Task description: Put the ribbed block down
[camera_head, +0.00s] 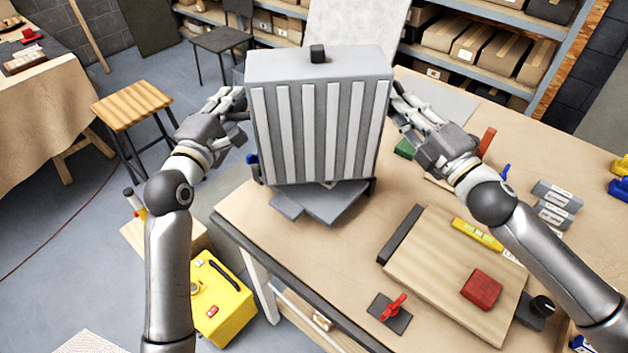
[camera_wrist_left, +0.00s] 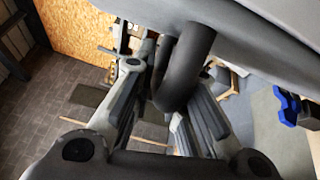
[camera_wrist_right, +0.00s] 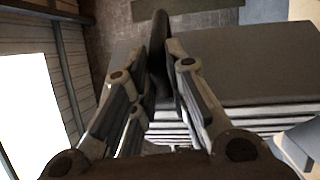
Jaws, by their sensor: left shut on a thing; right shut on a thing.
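The ribbed block (camera_head: 318,115) is a large grey box with pale vertical ribs on its front and a small black knob on top. It stands upright between my two grippers at the table's far left part. My left gripper (camera_head: 238,98) is shut on a dark curved handle at its left side, seen in the left wrist view (camera_wrist_left: 185,65). My right gripper (camera_head: 398,100) is shut on a dark bar at its right side, seen in the right wrist view (camera_wrist_right: 158,50). Grey plates (camera_head: 322,207) show below the block. I cannot tell whether its underside touches them.
The workbench (camera_head: 300,262) holds a wooden board (camera_head: 430,285) with a red block (camera_head: 481,290) and a yellow level (camera_head: 477,234). A red-handled clamp (camera_head: 390,312) lies near the front edge. A stool (camera_head: 132,105) and yellow case (camera_head: 222,298) stand left of the bench.

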